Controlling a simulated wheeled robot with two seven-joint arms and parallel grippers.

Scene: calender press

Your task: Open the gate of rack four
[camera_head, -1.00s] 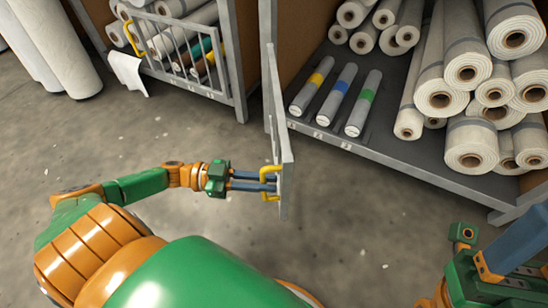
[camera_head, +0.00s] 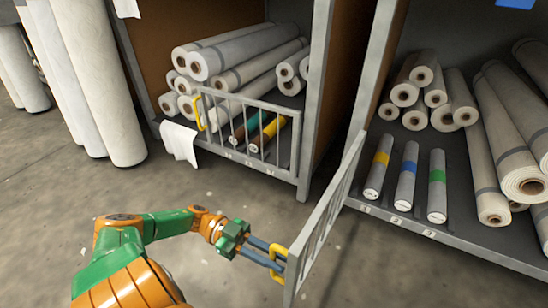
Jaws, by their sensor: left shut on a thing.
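The grey barred gate (camera_head: 327,220) of the right-hand rack stands swung outward from the rack front, nearly edge-on to the view. Its yellow handle (camera_head: 279,251) is at its free end, near the bottom middle. My left gripper (camera_head: 280,262) is shut on the yellow handle. Behind the gate, the rack shelf (camera_head: 470,245) holds three grey tubes with a yellow band (camera_head: 378,169), a blue band (camera_head: 406,175) and a green band (camera_head: 437,187). No rack number is clear to me. My right gripper is out of view.
The left rack has a closed barred gate (camera_head: 249,135) with its own yellow handle (camera_head: 200,114). A white cloth (camera_head: 180,142) hangs at its corner. Large white rolls (camera_head: 110,95) stand at the far left. Several rolls (camera_head: 515,160) lie at the right. The concrete floor (camera_head: 225,185) is clear.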

